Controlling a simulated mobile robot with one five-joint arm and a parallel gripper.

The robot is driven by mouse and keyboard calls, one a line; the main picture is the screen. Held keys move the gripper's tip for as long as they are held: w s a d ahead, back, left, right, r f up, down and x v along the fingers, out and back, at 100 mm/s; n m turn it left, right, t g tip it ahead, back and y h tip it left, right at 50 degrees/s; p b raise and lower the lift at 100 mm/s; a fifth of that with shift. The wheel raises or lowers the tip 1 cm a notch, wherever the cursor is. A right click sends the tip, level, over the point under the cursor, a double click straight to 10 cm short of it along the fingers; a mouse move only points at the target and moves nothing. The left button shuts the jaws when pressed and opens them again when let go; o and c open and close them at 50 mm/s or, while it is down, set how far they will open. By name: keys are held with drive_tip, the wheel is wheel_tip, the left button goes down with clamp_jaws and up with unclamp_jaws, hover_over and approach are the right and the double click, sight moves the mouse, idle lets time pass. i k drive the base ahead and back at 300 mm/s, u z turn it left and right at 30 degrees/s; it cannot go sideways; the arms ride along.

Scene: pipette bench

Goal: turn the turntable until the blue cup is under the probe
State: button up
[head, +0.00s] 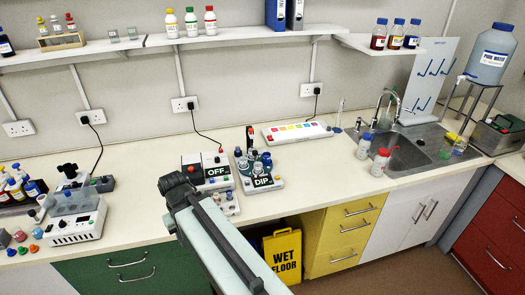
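The turntable station (278,182) with a "DIP" label stands on the counter, just right of the "OFF" box. Several small bluish-grey cups (266,158) stand grouped on it; which one is the blue cup is too small to tell. A dark upright post with an orange part (250,138) rises behind the cups. It may carry the probe, but the probe tip and the cup under it cannot be made out. My gripper (176,186) is the dark end of my arm, left of the station and in front of the "OFF" box, apart from the cups. Its fingers cannot be made out.
The "OFF" box (206,170) and a small knobbed panel (226,203) stand close to the station. A white instrument (76,222) and bottles are at left. A strip with coloured squares (297,133) lies behind right. Counter right of the station is clear up to bottles by the sink (408,153).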

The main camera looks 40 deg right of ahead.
sight(249, 172)
drive_tip(key=z, duration=0.1)
drive_tip(key=i, duration=1)
drive_tip(key=u, duration=0.1)
